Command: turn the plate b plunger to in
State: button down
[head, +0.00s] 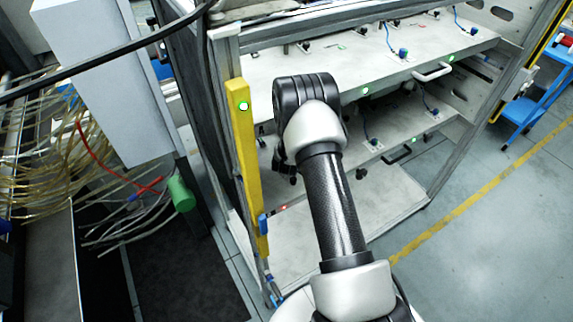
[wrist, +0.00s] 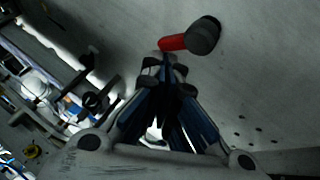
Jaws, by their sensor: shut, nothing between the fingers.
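In the wrist view a plunger with a red shaft and a dark round knob (wrist: 203,37) stands out from a pale plate (wrist: 262,75). I cannot read a label that says which plate it is. My gripper (wrist: 168,62) is shut and empty. Its fingertips are at the red shaft's left end in the picture; I cannot tell whether they touch it. In the head view my arm covers most of the gripper and this plunger.
The head view shows a rack with pale shelf plates (head: 300,68), handles (head: 432,72) and blue-knobbed plungers (head: 403,53). A yellow post (head: 243,150) stands close left of my arm. Hoses and a green cylinder (head: 181,193) are farther left.

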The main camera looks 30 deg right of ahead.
jog(key=shift+d+m, duration=0.1)
jog(key=shift+m, duration=0.3)
dwell(0.3)
